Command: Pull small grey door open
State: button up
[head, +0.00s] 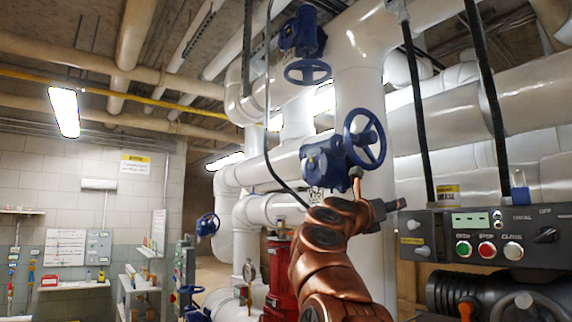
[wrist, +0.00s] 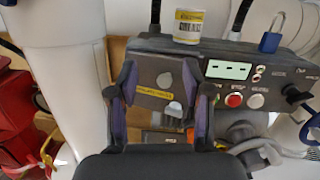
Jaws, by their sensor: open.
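The small grey door appears to be the flat grey panel (wrist: 150,72) at the left end of a dark grey control box. It carries a round grey knob and a yellow label, and it looks closed. In the head view this panel (head: 412,229) is just right of my arm. My gripper (wrist: 160,78) is open and empty in the wrist view. Its two fingers frame the panel from left and right, with the knob between them. I cannot tell whether they touch it. In the head view my gripper (head: 395,205) is small, above and left of the panel.
The control box's button panel (head: 490,235) has a display, buttons and a dark switch. A blue padlock (wrist: 273,32) and a yellow-labelled white container (wrist: 188,27) sit along its top. Blue valve wheels (head: 364,140) and thick white pipes surround my arm. A red unit (head: 279,278) stands left.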

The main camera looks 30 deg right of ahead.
jog(key=w+a+r+n+t+h, duration=0.3)
jog(key=w+a+r+n+t, duration=0.3)
jog(key=a+r+n+t, duration=0.3)
jog(key=w+a+r+n+t+y, duration=0.2)
jog(key=w+a+n+t+y, duration=0.7)
jog(key=n, duration=0.8)
jog(key=shift+a+r+t+y, duration=0.25)
jog(key=shift+a+t+y, duration=0.15)
jog(key=shift+a+t, duration=0.75)
jog(key=shift+w+a+g, duration=0.1)
jog(key=shift+a+g, duration=0.1)
jog(key=shift+g, duration=0.05)
